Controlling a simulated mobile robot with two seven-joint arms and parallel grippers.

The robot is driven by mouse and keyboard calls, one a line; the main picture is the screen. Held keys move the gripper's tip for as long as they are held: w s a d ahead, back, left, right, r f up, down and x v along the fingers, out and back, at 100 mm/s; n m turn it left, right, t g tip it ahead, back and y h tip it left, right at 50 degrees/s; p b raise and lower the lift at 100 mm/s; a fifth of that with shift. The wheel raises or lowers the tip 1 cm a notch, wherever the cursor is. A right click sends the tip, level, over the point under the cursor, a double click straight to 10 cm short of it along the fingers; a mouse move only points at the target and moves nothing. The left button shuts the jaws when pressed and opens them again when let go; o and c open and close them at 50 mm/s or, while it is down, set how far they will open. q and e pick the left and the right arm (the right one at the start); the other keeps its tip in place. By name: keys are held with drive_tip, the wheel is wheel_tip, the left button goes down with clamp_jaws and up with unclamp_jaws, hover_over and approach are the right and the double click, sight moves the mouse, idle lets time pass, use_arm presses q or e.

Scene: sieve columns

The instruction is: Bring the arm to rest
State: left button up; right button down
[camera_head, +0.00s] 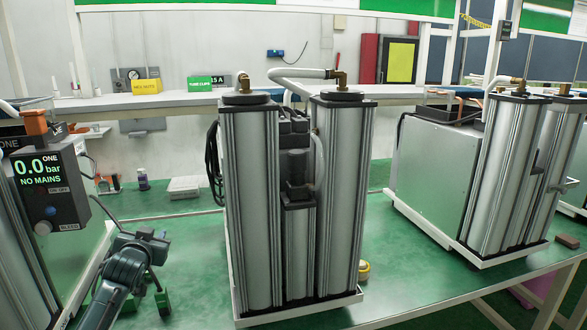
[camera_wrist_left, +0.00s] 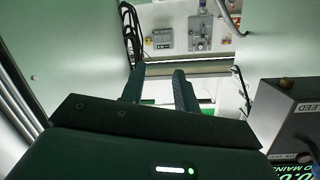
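My left arm reaches in at the lower left of the head view. Its gripper (camera_head: 147,302) hangs low over the green table, between the left unit and the middle sieve column unit (camera_head: 252,200). In the left wrist view the two dark fingers of the gripper (camera_wrist_left: 160,88) stand apart with nothing seen between them. The gripper is open and appears empty. My right arm and gripper are not in view.
A display box (camera_head: 50,185) reading 0.0 bar, NO MAINS is close beside the left arm. Another column unit (camera_head: 440,170) stands at the right. A shelf (camera_head: 150,103) runs behind.

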use_arm(q)
drive_tip(key=s+d+f+m+g+h, duration=0.1)
drive_tip(key=s+d+f+m+h, duration=0.3)
drive_tip(key=s+d+f, duration=1.1)
drive_tip(key=s+d+f+g+h, duration=0.1)
drive_tip(key=s+d+f, duration=0.2)
drive_tip(key=s, duration=0.5)
drive_tip(key=s+d+f+n+g+h, duration=0.1)
drive_tip(key=s+d+f, duration=0.1)
drive_tip(key=s, duration=0.6)
drive_tip(key=s+d+f+n+g+h, duration=0.1)
drive_tip(key=s+d+f, duration=0.2)
drive_tip(key=s, duration=0.4)
drive_tip(key=shift+s+d+f+g, duration=0.3)
drive_tip(key=shift+s+f, duration=0.05)
drive_tip(key=shift+s, duration=0.05)
